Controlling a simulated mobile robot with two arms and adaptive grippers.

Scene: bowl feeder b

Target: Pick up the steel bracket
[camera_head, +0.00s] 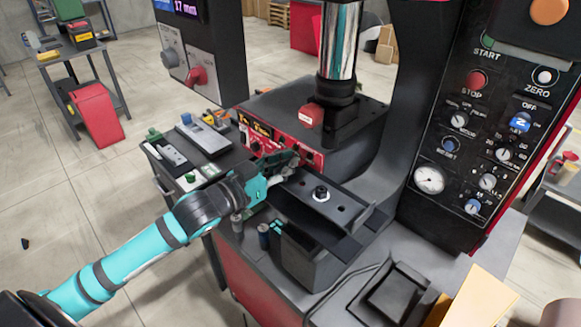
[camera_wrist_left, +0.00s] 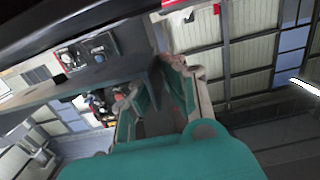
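The steel bracket seems to be the dark plate (camera_head: 342,207) with holes and a silver bolt at its middle, lying on a dark grey block in the head view. Its right end turns up. My left gripper (camera_head: 288,161) is at its left end, and the fingers partly cover that end. In the left wrist view, the two fingers (camera_wrist_left: 160,82) stand apart, with a dark grey surface between them. I cannot tell whether they press on it. My right gripper is not in view.
A red-fronted control box (camera_head: 277,138) and a chrome press column (camera_head: 340,45) stand just behind. A control panel (camera_head: 470,120) rises at the right. A side table at left holds tools (camera_head: 205,135). A dark pedal-like box (camera_head: 392,297) sits in front.

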